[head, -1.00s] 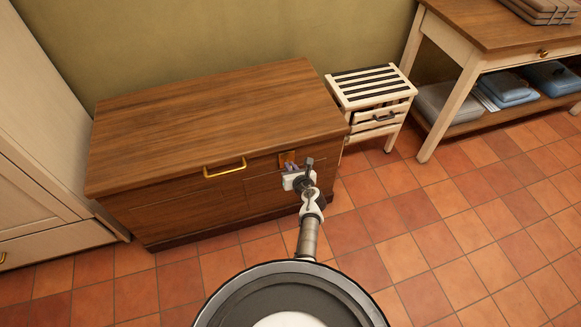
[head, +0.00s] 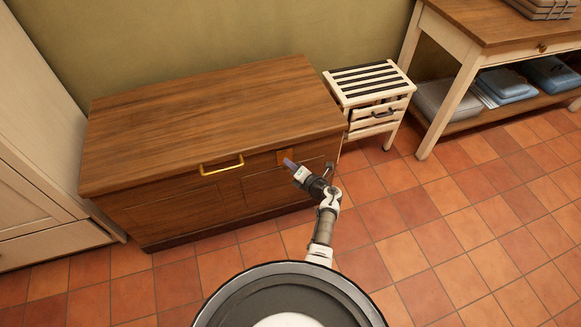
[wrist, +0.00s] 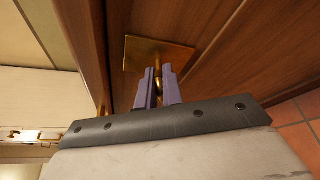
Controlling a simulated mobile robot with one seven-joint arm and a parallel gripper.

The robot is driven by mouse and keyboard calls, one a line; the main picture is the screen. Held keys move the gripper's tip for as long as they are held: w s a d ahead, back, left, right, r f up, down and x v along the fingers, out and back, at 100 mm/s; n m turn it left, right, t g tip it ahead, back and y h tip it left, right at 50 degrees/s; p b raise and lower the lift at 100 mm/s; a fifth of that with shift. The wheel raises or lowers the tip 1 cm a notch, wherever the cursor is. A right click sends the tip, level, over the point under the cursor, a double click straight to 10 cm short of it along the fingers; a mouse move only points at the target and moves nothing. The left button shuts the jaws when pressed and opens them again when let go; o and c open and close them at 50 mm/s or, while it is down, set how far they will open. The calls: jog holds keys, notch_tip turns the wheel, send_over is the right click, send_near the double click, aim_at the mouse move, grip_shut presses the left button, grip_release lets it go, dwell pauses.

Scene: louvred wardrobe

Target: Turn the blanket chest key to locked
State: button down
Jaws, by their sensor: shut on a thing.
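The blanket chest (head: 215,120) is a brown wooden chest with a closed lid and a brass handle (head: 222,166) on its front. A square brass lock plate (head: 284,157) sits on the front near the right end; it also shows in the wrist view (wrist: 140,60). My gripper (head: 288,163) reaches the plate from the front right. In the wrist view its two purple fingers (wrist: 158,82) are closed on the small brass key (wrist: 158,72) standing out from the plate. Most of the key is hidden between the fingers, so its turn angle is hard to tell.
A small white slatted stand (head: 370,95) with a drawer stands right of the chest. A wooden table (head: 480,30) with folded cloths on its lower shelf is further right. A pale wardrobe (head: 40,150) is at the left. Tiled floor (head: 440,240) in front is clear.

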jog(key=m+b, duration=0.1)
jog(key=m+t+y+b, duration=0.1)
jog(key=m, duration=0.1)
jog(key=shift+d+f, duration=0.1)
jog(key=shift+f, duration=0.2)
jog(key=shift+m+y+b, duration=0.5)
jog(key=shift+m+b, duration=0.1)
jog(key=shift+m, duration=0.3)
jog(key=c, duration=1.5)
grip_release()
jog(key=shift+c, duration=0.2)
jog(key=v, duration=1.3)
jog(key=shift+s+d, duration=0.15)
jog(key=shift+s, duration=0.2)
